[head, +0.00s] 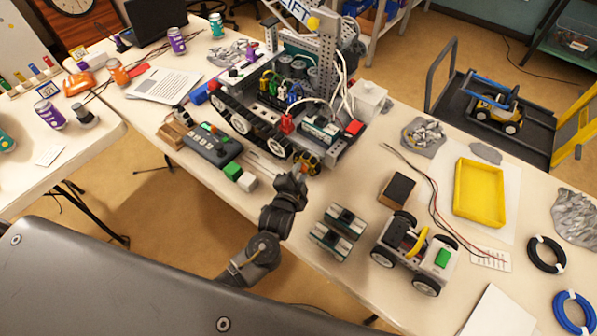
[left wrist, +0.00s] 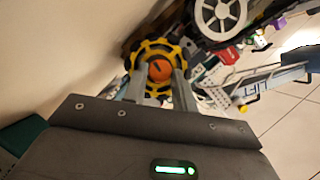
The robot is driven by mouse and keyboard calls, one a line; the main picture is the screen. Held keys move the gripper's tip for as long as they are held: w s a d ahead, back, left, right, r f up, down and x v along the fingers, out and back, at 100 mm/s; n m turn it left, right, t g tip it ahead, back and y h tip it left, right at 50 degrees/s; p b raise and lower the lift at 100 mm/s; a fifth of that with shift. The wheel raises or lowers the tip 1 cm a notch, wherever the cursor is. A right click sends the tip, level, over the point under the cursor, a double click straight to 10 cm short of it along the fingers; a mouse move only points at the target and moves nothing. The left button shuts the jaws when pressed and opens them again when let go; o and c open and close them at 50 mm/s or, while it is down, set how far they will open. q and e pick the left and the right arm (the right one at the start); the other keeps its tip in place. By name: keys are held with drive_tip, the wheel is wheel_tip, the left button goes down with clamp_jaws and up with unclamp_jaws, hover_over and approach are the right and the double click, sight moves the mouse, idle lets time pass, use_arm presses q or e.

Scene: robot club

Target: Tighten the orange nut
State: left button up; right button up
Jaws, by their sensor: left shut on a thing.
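The orange nut (left wrist: 160,70) sits at the hub of a yellow and black wheel (left wrist: 134,62) in the left wrist view. My left gripper (left wrist: 159,82) has one finger on each side of the nut and is shut on it. In the head view the wheel (head: 313,168) is at the near end of the large tracked robot (head: 262,105). My left gripper (head: 297,174) reaches it from the front, and the nut is hidden there. My right gripper does not show.
A grey controller (head: 212,145) and a green and white block (head: 240,176) lie left of my left arm. Dark modules (head: 338,230) and a small wheeled car (head: 415,253) stand to the right. A yellow tray (head: 479,192) lies farther right.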

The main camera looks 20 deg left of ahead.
use_arm(q)
drive_tip(key=shift+d, duration=0.1)
idle(0.3)
drive_tip(key=o, duration=1)
drive_tip(key=v, duration=1)
drive_tip(key=shift+s+b, duration=0.35)
drive_tip(key=shift+b, duration=0.05)
